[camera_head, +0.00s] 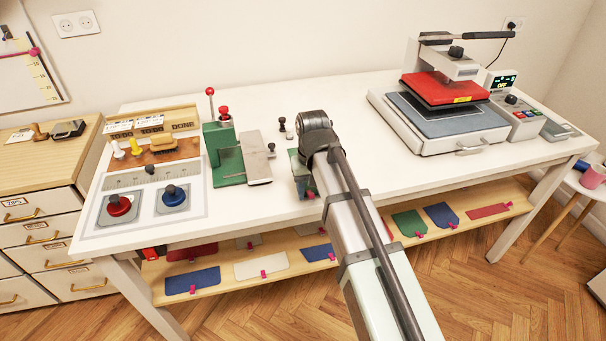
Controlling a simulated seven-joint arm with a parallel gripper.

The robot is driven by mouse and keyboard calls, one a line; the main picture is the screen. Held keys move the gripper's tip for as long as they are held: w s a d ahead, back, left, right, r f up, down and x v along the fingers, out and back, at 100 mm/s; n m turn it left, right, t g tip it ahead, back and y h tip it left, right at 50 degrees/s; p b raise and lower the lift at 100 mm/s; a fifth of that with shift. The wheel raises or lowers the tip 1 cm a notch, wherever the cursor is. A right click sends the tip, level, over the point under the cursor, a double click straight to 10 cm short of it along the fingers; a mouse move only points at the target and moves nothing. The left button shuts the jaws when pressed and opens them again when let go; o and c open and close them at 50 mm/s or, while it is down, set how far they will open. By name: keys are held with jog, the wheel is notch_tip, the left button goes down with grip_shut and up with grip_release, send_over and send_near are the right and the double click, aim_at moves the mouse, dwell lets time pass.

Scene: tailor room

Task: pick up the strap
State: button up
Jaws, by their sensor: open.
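Several flat coloured pieces with pink clips lie on the wooden shelf under the white table. A long, narrow red piece (489,211) at the shelf's right end looks most like a strap, but I cannot tell for sure. Other pieces are a green one (409,223), a blue one (440,215), another blue one (192,281) and a cream one (261,265). My gripper (306,188) hangs over the table's front middle, above and left of the narrow red piece and apart from it. It is small and partly hidden by my arm; it is open, with nothing visibly held.
The white table (340,95) overhangs the shelf (380,222). A heat press (440,100) stands at the table's right, a green hand press (225,150) left of my gripper. A tray with red and blue knobs (150,200) is at far left. A stool (570,183) stands right.

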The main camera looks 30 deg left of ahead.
grip_shut()
dwell(0.3)
